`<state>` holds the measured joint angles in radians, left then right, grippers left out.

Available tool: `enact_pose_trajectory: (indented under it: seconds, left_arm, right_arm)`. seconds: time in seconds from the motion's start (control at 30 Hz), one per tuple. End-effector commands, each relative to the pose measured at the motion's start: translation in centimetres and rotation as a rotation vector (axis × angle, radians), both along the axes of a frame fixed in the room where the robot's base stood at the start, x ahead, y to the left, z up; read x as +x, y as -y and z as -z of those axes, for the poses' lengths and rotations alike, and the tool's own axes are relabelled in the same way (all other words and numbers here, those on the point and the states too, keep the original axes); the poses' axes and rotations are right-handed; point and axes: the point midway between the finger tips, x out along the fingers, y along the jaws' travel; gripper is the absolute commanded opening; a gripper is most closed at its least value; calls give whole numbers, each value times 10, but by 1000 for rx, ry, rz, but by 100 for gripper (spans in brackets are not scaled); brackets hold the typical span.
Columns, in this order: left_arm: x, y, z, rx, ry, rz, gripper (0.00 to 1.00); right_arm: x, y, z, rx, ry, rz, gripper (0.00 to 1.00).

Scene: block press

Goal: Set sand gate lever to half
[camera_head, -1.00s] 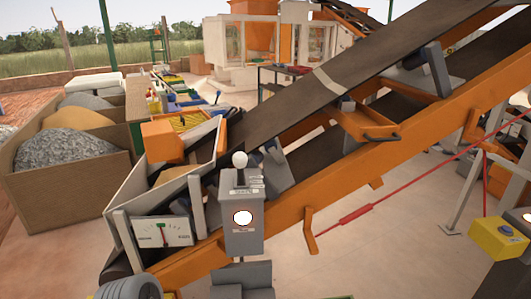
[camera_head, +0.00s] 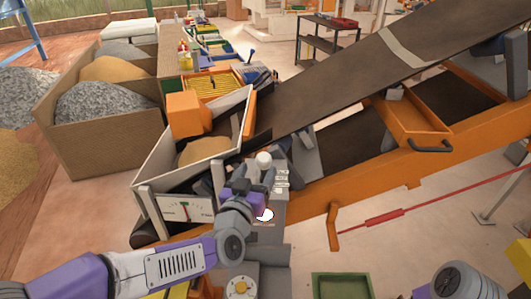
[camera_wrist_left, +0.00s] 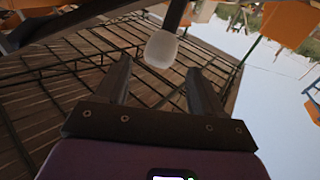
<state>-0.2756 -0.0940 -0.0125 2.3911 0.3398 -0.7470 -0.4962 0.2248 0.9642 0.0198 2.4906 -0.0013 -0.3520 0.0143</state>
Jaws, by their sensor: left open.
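The sand gate lever has a white rounded knob (camera_head: 264,158) and stands on a grey control box (camera_head: 272,202) beside the conveyor's lower end. My left gripper (camera_head: 255,180) is at the box, just in front of and below the knob, and hides part of the box. In the left wrist view the knob (camera_wrist_left: 161,49) shows at the gap between the two open fingers (camera_wrist_left: 158,72). Nothing is gripped; contact cannot be told. The lever's marks are too small to read. My right gripper is not in view.
The orange conveyor frame (camera_head: 350,190) rises to the right. A red pull cord (camera_head: 385,216) runs beside it. A green tray (camera_head: 341,287) is at the bottom.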

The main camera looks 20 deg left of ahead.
Motion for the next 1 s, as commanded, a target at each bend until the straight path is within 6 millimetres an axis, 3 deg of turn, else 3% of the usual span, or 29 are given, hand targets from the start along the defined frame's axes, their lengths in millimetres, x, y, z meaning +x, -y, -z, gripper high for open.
enact_pose_trajectory:
  seconds: [0.2,0.4,0.77,1.0]
  left_arm:
    - [35,2,2,1,-5,2,68]
    - [58,3,2,1,-4,1,68]
    - [64,3,2,0,-4,1,68]
    - [64,3,2,0,-4,1,34]
  right_arm:
    - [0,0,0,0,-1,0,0]
    - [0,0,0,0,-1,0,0]
    - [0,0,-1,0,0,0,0]
    - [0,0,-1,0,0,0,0]
